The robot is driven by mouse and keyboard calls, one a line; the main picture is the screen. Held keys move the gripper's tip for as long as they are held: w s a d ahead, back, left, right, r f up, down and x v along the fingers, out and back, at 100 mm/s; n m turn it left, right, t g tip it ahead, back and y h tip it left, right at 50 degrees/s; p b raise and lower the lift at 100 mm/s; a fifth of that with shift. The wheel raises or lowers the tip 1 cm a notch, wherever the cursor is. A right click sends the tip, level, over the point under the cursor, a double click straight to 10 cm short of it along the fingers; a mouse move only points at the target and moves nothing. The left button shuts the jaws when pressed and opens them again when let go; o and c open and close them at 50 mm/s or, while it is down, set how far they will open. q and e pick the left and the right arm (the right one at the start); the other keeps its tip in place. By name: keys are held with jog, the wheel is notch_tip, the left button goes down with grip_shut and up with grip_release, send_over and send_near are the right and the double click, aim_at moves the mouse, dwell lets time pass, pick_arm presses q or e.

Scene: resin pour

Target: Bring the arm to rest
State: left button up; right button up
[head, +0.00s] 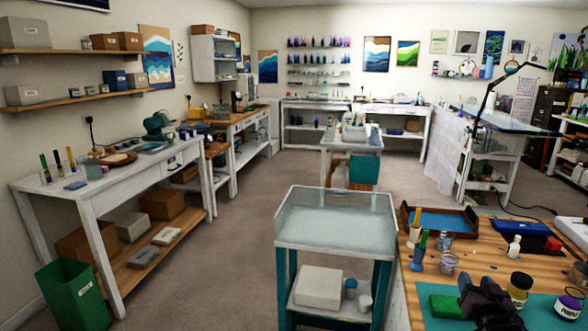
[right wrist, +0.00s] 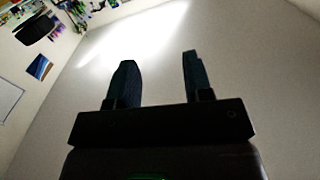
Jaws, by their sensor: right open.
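My right gripper (head: 488,298) is a dark shape at the bottom right of the head view, over the front part of the wooden workbench (head: 477,258). In the right wrist view, my right gripper (right wrist: 158,68) has its two dark fingers apart with nothing between them. Behind the fingers are only a plain pale surface and a bright patch of light. My left gripper is in neither view.
Around the right gripper are a green block (head: 446,307), a yellow-labelled jar (head: 519,288) and a purple-labelled jar (head: 568,304). A wooden tray (head: 470,232) lies farther back. Left of the bench stands a teal-framed cart (head: 335,245); the floor (head: 228,262) beyond is clear.

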jog(key=s+a+f+n+g+y, duration=0.25)
jog(key=s+a+f+n, duration=0.25)
jog(key=s+a+f, duration=0.4)
jog(key=s+a+f+g, duration=0.1)
jog(key=s+a+f, duration=0.1)
jog(key=s+f, duration=0.2)
jog(key=s+a+f+g+y, duration=0.1)
jog(key=s+f, duration=0.3)
jog(key=s, duration=0.6)
jog(key=s+a+f+g, duration=0.1)
jog(key=s+a+f, duration=0.2)
jog(key=s, duration=0.4)
jog(key=shift+a+f, duration=0.35)
jog(key=shift+f, duration=0.05)
jog(key=shift+g, duration=0.25)
